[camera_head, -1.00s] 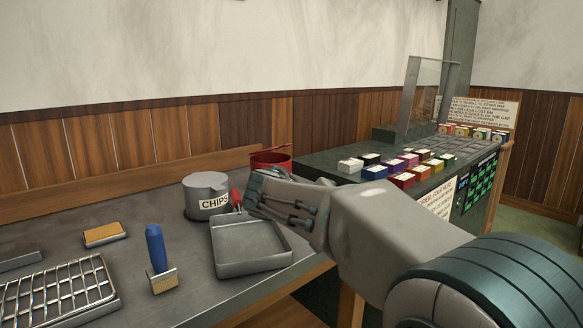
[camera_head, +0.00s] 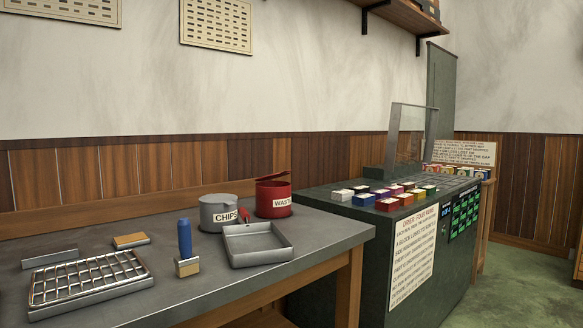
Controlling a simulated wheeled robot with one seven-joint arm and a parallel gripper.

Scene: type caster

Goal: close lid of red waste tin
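The red waste tin (camera_head: 272,200) stands at the back right of the grey workbench, with a white label reading "WASTE". Its red lid (camera_head: 273,177) is tilted up, leaving a dark gap between lid and rim. A grey tin labelled "CHIPS" (camera_head: 218,213) stands just left of it, its lid looking down. My gripper is not in view, so I cannot see what state it is in.
A shallow grey tray (camera_head: 257,247) lies in front of the tins, with a small red-ended thing (camera_head: 243,214) by its back left. A blue-handled tool (camera_head: 185,245), a tan block (camera_head: 131,240) and a wire rack (camera_head: 88,279) are to the left. A dark counter (camera_head: 345,225) stands right of the bench (camera_head: 330,232).

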